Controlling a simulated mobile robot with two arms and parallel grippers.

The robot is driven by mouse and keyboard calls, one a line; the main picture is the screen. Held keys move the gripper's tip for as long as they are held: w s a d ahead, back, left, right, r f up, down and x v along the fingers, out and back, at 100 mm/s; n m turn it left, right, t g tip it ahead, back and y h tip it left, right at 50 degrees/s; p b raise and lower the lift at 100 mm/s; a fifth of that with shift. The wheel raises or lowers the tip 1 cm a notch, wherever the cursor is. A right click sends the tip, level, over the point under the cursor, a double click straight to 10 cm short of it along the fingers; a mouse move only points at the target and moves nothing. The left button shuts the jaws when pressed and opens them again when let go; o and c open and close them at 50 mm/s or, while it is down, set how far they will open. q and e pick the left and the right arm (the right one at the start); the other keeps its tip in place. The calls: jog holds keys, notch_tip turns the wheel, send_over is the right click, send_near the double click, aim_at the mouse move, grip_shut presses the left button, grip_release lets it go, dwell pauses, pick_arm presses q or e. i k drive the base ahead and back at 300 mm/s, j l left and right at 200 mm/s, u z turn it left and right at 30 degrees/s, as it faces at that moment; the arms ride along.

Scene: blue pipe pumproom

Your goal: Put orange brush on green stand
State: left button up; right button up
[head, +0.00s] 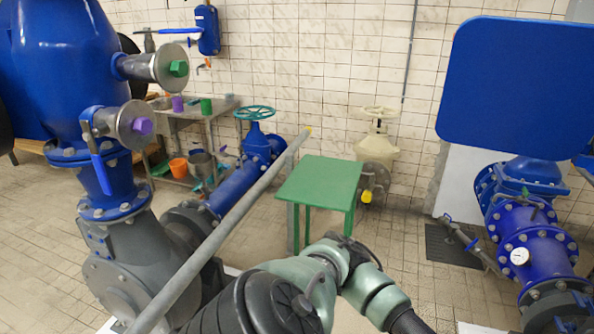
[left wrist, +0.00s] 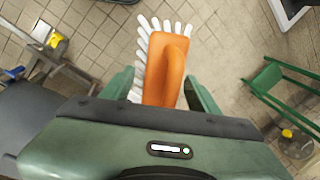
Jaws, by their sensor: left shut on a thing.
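The orange brush (left wrist: 165,65) with white bristles shows in the left wrist view. My left gripper (left wrist: 158,88) is shut on it, with one finger on each side of its orange body. The bristles fan out along its left and far edges. The green stand (head: 320,181), a small flat-topped table with green legs, is in the middle of the head view, and its top is bare. Part of the green stand (left wrist: 268,78) also shows at the right of the left wrist view, apart from the brush. In the head view the brush is hidden or out of frame. My right gripper is not in view.
A long grey rail (head: 225,227) runs diagonally left of the stand. Large blue pipework (head: 115,185) fills the left. A cream valve (head: 375,140) stands behind the stand at right. A metal bench (head: 196,110) holds several cups. The tiled floor right of the stand is mostly free.

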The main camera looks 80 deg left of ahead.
aim_at(329, 168)
jog(key=i+j+u, duration=0.15)
jog(key=j+u, duration=0.25)
jog(key=i+j+u, duration=0.2)
jog(key=u, duration=0.15)
jog(key=i+j+u, duration=0.25)
jog(key=u, duration=0.15)
jog(key=j, duration=0.1)
